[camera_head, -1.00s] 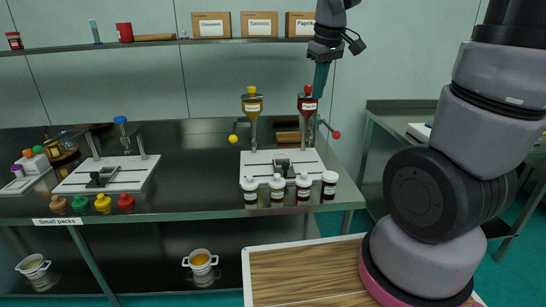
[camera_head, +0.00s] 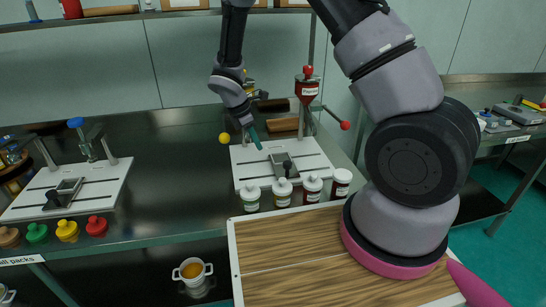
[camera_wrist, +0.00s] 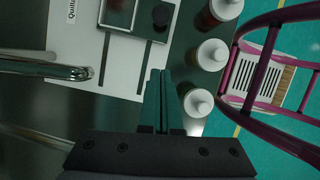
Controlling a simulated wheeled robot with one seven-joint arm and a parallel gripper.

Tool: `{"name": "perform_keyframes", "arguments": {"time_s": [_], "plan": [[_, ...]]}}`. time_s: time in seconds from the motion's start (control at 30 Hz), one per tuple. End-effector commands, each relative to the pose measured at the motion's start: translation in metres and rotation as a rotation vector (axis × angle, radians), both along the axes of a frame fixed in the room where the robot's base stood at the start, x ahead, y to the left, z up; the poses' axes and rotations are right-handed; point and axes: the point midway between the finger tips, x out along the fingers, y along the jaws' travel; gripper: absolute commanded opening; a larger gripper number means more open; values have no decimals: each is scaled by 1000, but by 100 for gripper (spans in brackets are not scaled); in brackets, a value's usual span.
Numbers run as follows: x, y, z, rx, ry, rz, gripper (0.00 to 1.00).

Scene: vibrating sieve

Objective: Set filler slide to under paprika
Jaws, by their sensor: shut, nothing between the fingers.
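The filler slide (camera_head: 281,162) is a grey metal block with a black knob (camera_head: 287,165) on a white slotted board (camera_head: 248,170). It sits between the two hoppers, and its place along the slots under either one is hard to judge. The red paprika hopper (camera_head: 307,90) stands behind it to the right; the yellow hopper (camera_head: 249,88) at left is mostly hidden by my arm. My gripper (camera_head: 257,143) is shut and empty, pointing down over the board, left of the knob. In the wrist view, the shut fingers (camera_wrist: 158,75) lie below the knob (camera_wrist: 161,16) and slide (camera_wrist: 119,12).
Several white-capped jars (camera_head: 282,193) line the counter's front edge before the board. Yellow (camera_head: 225,138) and red (camera_head: 345,125) ball handles stick out beside the hoppers. A second board (camera_head: 110,185) stands at left. A wooden-topped surface (camera_head: 330,265) lies in front.

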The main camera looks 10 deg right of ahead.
Motion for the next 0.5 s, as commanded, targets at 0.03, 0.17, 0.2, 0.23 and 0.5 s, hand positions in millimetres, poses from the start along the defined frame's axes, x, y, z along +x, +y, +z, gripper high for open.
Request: {"name": "perform_keyframes", "arguments": {"time_s": [0.03,0.17,0.2,0.23,0.5], "plan": [[0,1,-4,-5,6,11,0],[0,1,-6,-9,10,23,0],[0,1,-6,-9,9,22,0],[0,1,-6,-9,9,22,0],[0,-1,-10,-9,9,20,0]]}}
